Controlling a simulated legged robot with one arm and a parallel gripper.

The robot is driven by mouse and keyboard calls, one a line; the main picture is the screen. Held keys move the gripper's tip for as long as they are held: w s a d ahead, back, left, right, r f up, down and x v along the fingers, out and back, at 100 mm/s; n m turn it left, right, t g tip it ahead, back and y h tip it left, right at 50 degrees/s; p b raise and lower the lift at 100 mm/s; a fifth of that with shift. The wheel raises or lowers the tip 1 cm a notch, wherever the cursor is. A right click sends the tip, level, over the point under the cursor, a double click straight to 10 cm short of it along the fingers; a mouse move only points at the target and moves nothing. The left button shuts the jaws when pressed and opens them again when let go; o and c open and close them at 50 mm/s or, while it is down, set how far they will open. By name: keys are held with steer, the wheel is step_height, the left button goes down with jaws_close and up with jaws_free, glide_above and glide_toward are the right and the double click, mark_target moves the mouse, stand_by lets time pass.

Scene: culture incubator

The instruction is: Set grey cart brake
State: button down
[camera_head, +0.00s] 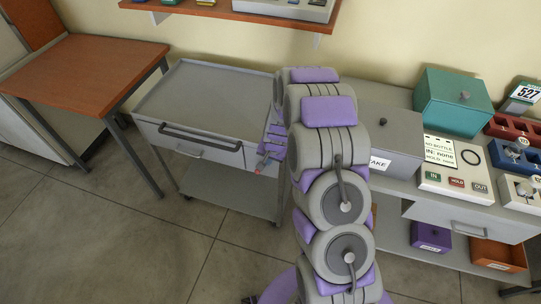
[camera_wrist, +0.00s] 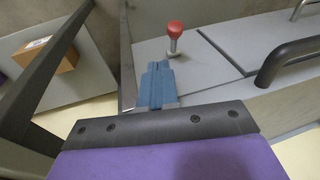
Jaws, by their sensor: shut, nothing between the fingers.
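The grey cart (camera_head: 215,95) stands left of my arm, with a dark bar handle on its front and a lower shelf. In the wrist view, a red-capped knob (camera_wrist: 175,29) on a short metal stem sticks out of the cart's grey panel (camera_wrist: 205,70), beside a panel seam. My gripper (camera_wrist: 157,66) has its blue fingers closed together with nothing between them. The fingertips appear just short of the knob, apart from it. In the head view, my gripper (camera_head: 264,160) is at the cart's right front corner, partly hidden by my arm.
A dark handle (camera_wrist: 290,55) juts out right of the knob. A wooden table (camera_head: 85,65) stands left of the cart. The bench (camera_head: 395,97) on the right holds a teal box (camera_head: 452,102) and a button panel (camera_head: 455,172). Floor in front of the cart is clear.

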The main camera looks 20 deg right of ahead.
steer(key=a+f, duration=0.1)
steer(key=f, duration=0.1)
steer(key=a+f+b, duration=0.1)
steer(key=shift+w+a, duration=0.25)
steer(key=shift+a, duration=0.1)
